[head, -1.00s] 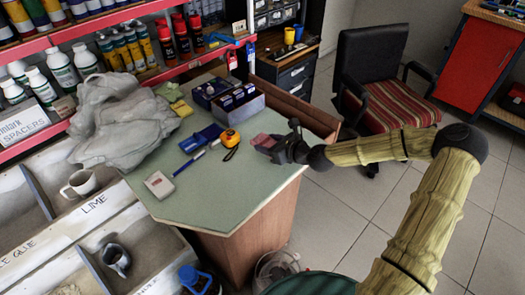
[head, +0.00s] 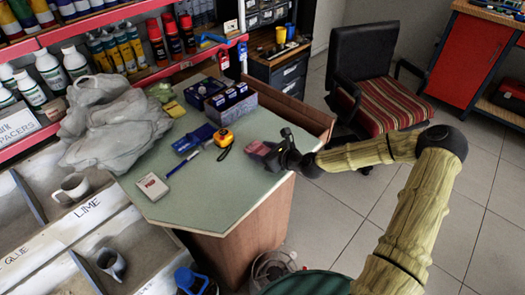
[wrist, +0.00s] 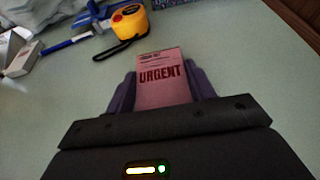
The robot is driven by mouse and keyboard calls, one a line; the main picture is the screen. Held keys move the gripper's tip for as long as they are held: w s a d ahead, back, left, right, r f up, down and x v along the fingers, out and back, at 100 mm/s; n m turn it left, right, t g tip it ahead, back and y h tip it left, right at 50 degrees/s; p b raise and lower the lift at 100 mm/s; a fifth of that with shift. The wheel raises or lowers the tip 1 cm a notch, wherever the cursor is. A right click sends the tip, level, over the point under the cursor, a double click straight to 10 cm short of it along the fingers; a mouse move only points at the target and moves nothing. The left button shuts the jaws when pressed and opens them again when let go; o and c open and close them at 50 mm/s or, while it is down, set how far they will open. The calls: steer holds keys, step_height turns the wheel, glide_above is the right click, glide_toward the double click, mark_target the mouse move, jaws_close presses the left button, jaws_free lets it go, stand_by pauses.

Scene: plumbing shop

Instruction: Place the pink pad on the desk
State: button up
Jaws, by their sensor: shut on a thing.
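The pink pad (wrist: 161,82) has "URGENT" printed on it and sits between the two fingers of my gripper (wrist: 163,88) in the wrist view. In the head view the pad (head: 259,149) shows at the tip of my gripper (head: 268,154), over the right side of the desk (head: 225,190). The desk has a pale green top. My gripper is shut on the pad. I cannot tell whether the pad touches the desk top or is just above it.
A yellow tape measure (head: 224,138), a blue pen (head: 184,163), a blue item (head: 194,138) and a white box (head: 152,186) lie left of the pad. The desk's front middle is clear. A chair (head: 378,90) stands to the right.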

steer(key=o, duration=1)
steer(key=shift+r, duration=0.1)
steer(key=p+v, duration=0.1)
steer(key=v, duration=1)
steer(key=shift+s+d+r, duration=0.15)
steer(key=shift+d, duration=0.15)
steer(key=shift+s, duration=0.2)
